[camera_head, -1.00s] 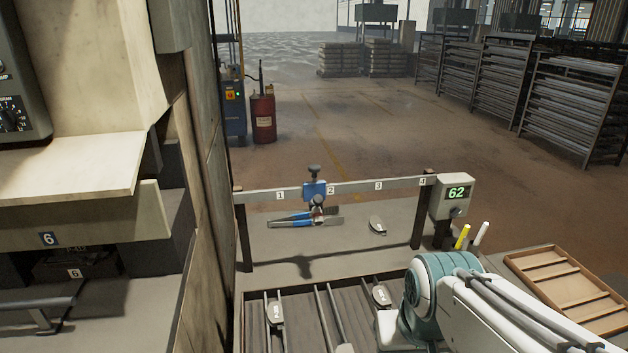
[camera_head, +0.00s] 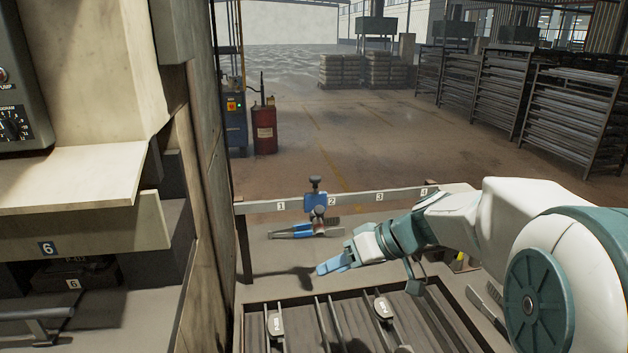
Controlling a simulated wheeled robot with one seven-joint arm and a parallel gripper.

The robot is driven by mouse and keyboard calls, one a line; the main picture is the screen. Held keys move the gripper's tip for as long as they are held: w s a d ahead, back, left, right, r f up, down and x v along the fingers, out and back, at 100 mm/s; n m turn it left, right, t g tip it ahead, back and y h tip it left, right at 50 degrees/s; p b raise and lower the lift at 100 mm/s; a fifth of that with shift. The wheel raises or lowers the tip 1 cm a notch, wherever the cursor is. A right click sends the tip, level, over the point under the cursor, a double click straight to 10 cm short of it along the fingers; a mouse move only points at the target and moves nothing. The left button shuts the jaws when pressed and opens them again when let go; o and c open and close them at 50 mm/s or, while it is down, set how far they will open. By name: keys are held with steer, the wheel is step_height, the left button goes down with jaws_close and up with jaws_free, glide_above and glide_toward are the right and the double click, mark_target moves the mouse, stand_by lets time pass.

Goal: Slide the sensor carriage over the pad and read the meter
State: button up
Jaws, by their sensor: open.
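The blue sensor carriage (camera_head: 316,201) with a black knob on top sits on the pale rail (camera_head: 352,198), between marks 1 and 2. My gripper (camera_head: 322,268) reaches in from the right, low over the bench, below and slightly right of the carriage and apart from it. Its jaws are open and nothing shows between them. The small pad on the bench under mark 3 is now hidden behind my arm. The meter at the rail's right end is also hidden behind my arm, so no reading shows.
A rack with brake shoes (camera_head: 276,324) fills the front. A machine wall (camera_head: 205,180) closes off the left side. The bench between pliers and rack is mostly clear.

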steer(key=w+d+r+n+t+y, duration=0.2)
steer(key=w+r+n+t+y, duration=0.15)
steer(key=w, duration=0.75)
steer(key=t+y, duration=0.2)
steer(key=t, duration=0.2)
glide_toward(320, 179)
steer(key=shift+n, duration=0.35)
steer(key=p+x, duration=0.4)
steer(key=x, duration=0.6)
steer(key=shift+w+a, duration=0.15)
steer(key=shift+a, duration=0.05)
steer(key=shift+w+a+f+h, duration=0.15)
steer(key=shift+w+a+h, duration=0.15)
steer(key=shift+a, duration=0.1)
